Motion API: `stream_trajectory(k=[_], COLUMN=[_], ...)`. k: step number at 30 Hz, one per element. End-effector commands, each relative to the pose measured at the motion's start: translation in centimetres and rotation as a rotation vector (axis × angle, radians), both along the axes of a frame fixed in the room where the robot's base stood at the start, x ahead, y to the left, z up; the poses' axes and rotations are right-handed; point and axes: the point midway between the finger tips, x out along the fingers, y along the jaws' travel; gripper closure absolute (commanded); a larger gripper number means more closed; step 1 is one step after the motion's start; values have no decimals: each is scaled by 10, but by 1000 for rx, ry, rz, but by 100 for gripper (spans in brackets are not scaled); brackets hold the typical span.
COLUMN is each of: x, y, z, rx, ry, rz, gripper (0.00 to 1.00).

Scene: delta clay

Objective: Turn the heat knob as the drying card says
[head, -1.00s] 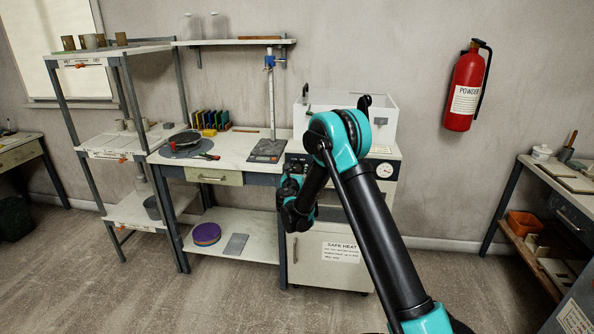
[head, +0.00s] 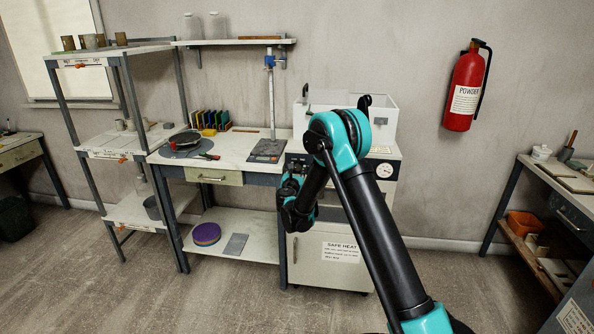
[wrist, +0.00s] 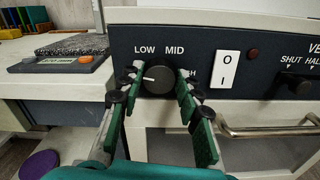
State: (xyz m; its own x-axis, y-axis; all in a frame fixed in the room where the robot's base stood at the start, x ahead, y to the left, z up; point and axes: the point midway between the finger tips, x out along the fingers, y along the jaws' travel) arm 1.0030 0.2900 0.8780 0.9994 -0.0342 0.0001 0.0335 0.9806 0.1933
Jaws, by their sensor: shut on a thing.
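The heat knob (wrist: 160,84) is a round dark dial on the dark control panel in the wrist view. LOW and MID are printed above it; a label at its right is partly hidden by a finger. Its white mark points left, below LOW. My gripper (wrist: 159,78) has its green-padded fingers on both sides of the knob, shut on it. In the head view my gripper (head: 291,200) is at the cabinet's front left, and the knob cannot be made out. A SAFE HEAT notice (head: 341,251) is on the cabinet door; its small print is unreadable. I cannot identify a separate drying card.
Right of the knob are a white O/I switch (wrist: 226,70), a dark red lamp (wrist: 253,53) and a vent control (wrist: 293,84). A door handle (wrist: 270,130) sticks out below.

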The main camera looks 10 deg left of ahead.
Motion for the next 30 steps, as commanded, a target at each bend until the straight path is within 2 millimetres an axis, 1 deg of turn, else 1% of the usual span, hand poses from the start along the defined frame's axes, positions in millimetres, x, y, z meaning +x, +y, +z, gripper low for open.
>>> stream_trajectory(k=[18,24,30], x=[-1,-1,-1], y=[-2,-3,-3], z=[-1,-2,-2], rx=[563,704,796], ry=[-19,-24,-27], rz=[0,0,0], gripper=[95,95,95])
